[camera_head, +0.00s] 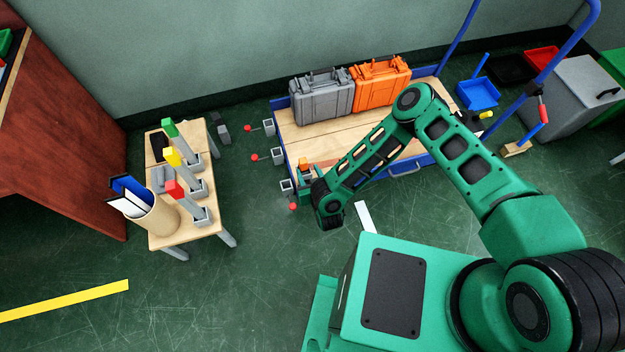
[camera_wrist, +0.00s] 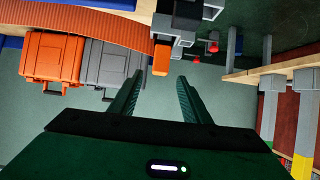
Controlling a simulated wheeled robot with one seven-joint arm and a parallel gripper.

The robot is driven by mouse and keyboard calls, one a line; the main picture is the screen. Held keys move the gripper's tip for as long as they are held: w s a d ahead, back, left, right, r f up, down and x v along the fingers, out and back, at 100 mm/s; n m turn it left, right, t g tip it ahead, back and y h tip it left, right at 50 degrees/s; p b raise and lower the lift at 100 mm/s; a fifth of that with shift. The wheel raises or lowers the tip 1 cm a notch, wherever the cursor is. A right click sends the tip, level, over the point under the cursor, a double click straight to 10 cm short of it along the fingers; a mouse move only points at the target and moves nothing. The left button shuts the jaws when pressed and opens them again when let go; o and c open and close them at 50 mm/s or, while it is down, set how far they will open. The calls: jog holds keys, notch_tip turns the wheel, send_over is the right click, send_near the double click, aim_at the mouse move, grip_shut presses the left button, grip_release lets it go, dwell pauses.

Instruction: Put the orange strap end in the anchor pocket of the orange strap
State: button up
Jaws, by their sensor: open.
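The orange strap end (camera_head: 303,162) is a small orange block at the near left corner of the cart deck. In the wrist view the strap end (camera_wrist: 161,60) stands just beyond the fingertips, in line with the gap between them. A ribbed orange band (camera_wrist: 95,20) curves across the top left of that view. My gripper (camera_wrist: 160,76) is open and empty, apart from the strap end. In the head view my forearm hides part of the deck, and the fingers are hard to make out. Grey square pockets (camera_head: 268,127) line the cart's left side; I cannot tell which belongs to the orange strap.
A grey case (camera_head: 322,97) and an orange case (camera_head: 381,83) stand at the back of the cart deck (camera_head: 310,140). Red knobs (camera_head: 254,157) stick out left of the cart. A small table (camera_head: 185,232) with coloured-topped posts stands left, across a strip of open floor.

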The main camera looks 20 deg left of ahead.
jog(key=shift+v, duration=2.9)
jog(key=shift+w, duration=0.1)
